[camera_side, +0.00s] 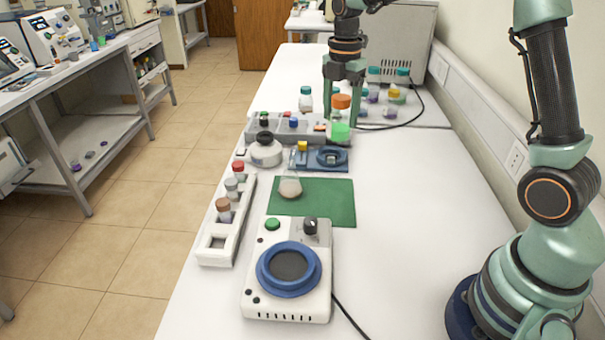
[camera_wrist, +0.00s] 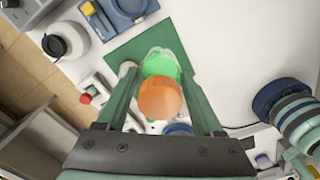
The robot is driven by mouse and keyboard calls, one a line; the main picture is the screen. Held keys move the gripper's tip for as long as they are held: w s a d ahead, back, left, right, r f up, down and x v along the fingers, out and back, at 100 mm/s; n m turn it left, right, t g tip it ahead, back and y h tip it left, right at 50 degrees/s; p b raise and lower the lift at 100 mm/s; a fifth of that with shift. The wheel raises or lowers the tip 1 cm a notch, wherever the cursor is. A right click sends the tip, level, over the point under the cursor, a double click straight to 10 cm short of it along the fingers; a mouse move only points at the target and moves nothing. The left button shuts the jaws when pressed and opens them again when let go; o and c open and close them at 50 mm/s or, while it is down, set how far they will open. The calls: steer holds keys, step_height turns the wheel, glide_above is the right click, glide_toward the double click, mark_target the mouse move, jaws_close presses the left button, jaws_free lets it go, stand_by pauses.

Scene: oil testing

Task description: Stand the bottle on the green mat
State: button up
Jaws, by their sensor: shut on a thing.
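The bottle has an orange cap (camera_side: 341,101) and green liquid (camera_side: 339,132) inside clear walls. My gripper (camera_side: 342,122) points down with its fingers closed on both sides of the bottle, which hangs upright. In the wrist view the orange cap (camera_wrist: 161,98) is between the fingers, with the green body (camera_wrist: 160,66) beyond it. The green mat (camera_side: 330,203) lies flat on the table, nearer the side camera than the bottle. The mat also shows in the wrist view (camera_wrist: 122,50), partly hidden by the bottle. The bottle's height above the table is hard to tell.
A pale round flask (camera_side: 290,187) is on the mat's left part. A white device with a blue ring (camera_side: 289,268) stands in front of the mat, a vial rack (camera_side: 228,225) to its left. A blue stand (camera_side: 318,160) is behind it. Several capped bottles (camera_side: 396,92) stand farther back.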

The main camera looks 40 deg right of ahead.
step_height(320, 180, down, 15)
steer(key=shift+r, duration=0.2)
steer(key=shift+f, duration=0.15)
stand_by(0.3)
steer(key=o, duration=1.5)
